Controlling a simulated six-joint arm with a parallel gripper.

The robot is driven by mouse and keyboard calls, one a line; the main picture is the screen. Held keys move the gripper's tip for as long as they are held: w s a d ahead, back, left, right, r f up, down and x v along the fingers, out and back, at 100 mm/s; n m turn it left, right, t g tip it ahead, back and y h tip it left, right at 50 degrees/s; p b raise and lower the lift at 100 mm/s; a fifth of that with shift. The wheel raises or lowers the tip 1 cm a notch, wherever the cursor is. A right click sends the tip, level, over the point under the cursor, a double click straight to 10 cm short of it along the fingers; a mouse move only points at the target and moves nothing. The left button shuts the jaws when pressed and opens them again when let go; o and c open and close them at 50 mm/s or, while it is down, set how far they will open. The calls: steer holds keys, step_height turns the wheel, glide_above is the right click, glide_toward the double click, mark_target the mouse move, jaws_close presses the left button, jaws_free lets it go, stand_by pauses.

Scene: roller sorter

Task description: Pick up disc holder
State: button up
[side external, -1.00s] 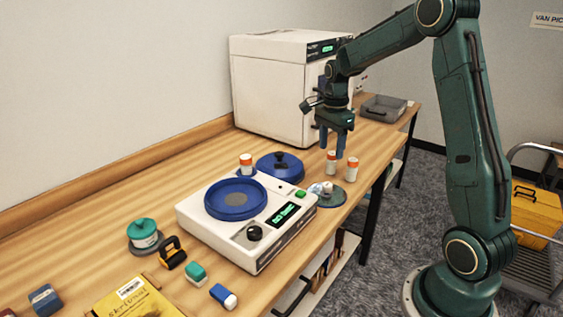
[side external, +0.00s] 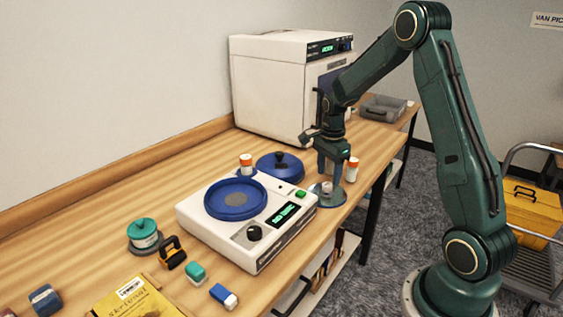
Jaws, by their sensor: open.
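My gripper (side external: 329,179) is open and points down at the right end of the work area. Its fingertips are low over a round grey-green base (side external: 337,201) at the front edge of the bench, with a small pale piece (side external: 327,187) between or just behind the fingers. This looks like the disc holder, though the fingers partly cover it and I cannot tell whether they touch it. No label confirms it.
A white machine (side external: 245,219) with a blue round top stands left of the gripper. A blue lid (side external: 279,167) lies behind it. Orange-capped vials stand close by, one right of the gripper (side external: 352,170) and one behind the machine (side external: 246,163). A white oven (side external: 275,88) stands at the back.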

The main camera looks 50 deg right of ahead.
mark_target(327, 184)
steer(key=shift+f, duration=2.6)
steer(key=c, duration=1.1)
steer(key=shift+o, duration=0.2)
steer(key=shift+r, duration=0.2)
step_height(327, 184, up, 20)
steer(key=shift+f, duration=0.15)
